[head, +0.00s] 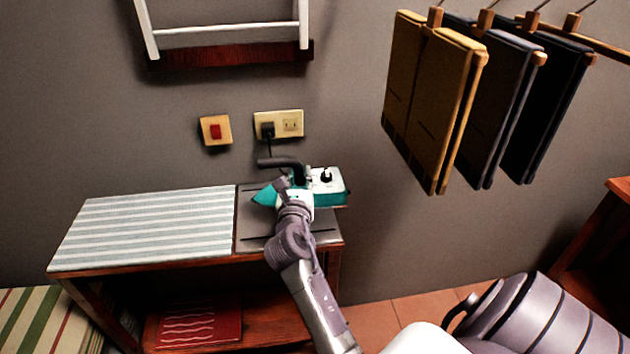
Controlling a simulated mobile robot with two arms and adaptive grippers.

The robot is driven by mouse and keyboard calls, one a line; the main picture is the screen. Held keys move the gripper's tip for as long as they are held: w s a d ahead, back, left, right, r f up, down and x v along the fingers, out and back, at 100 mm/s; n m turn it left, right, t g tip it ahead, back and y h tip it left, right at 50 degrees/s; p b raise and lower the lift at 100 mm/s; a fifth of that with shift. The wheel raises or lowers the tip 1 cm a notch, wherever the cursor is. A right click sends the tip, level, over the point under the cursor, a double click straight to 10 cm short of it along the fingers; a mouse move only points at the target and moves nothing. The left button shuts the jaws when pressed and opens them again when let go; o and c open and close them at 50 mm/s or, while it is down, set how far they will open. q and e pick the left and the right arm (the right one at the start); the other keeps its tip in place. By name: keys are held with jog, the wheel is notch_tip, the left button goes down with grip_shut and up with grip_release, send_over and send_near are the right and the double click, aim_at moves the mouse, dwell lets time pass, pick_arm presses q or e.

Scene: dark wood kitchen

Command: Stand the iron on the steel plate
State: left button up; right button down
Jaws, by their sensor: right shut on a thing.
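The iron (331,198) is teal and white with a dark handle (277,163) and a black knob. It is at the right end of the ironing table, with a pointed teal part toward the left. My right gripper (288,184) reaches up from below and is shut on the iron, hiding its middle. The grey steel plate (253,224) is set into the right end of the table top. The iron is over the plate's far right part. I cannot tell whether it touches the plate. My left gripper is not in view.
The striped ironing pad (150,228) covers the table's left part and is clear. A red folded cloth (199,322) lies on the shelf below. A socket with a plug (278,124) and a red switch (216,131) are on the wall. Trousers (440,105) hang at the upper right.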

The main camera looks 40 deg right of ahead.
jog(key=w, duration=0.1)
jog(key=w+f+b, duration=0.1)
jog(key=w, duration=0.1)
jog(key=w+f, duration=0.1)
jog(key=shift+w+a+f, duration=0.25)
jog(key=shift+a, duration=0.1)
jog(key=shift+f+b, duration=0.9)
jog(key=shift+f, duration=1)
jog(key=shift+f, duration=0.1)
jog(key=c, duration=1)
grip_release()
jog(key=shift+s+f, duration=0.15)
